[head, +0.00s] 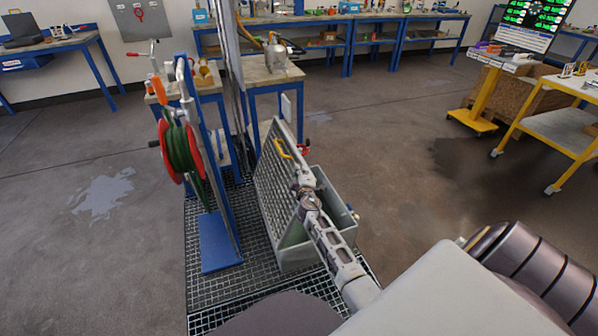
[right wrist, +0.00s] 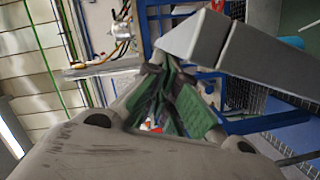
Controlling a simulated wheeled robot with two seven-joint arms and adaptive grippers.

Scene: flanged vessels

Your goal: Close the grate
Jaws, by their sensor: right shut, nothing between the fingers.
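The grate (head: 268,190) is a grey mesh panel with a yellow handle (head: 282,149). It stands steeply raised along the left side of an open grey box (head: 302,259) in the head view. My right gripper (head: 302,187) is shut and empty, over the box side of the grate below the handle. I cannot tell whether it touches the grate. In the right wrist view its green-padded fingers (right wrist: 172,104) are together, and a thick grey bar (right wrist: 245,52) passes close by. My arm hides part of the box. My left gripper is not in view.
A hose reel (head: 180,150) on a blue stand is left of the box. A small blue-legged table (head: 262,75) stands behind it. The box and stand rest on a floor grating (head: 205,288). Open floor (head: 400,190) lies to the right.

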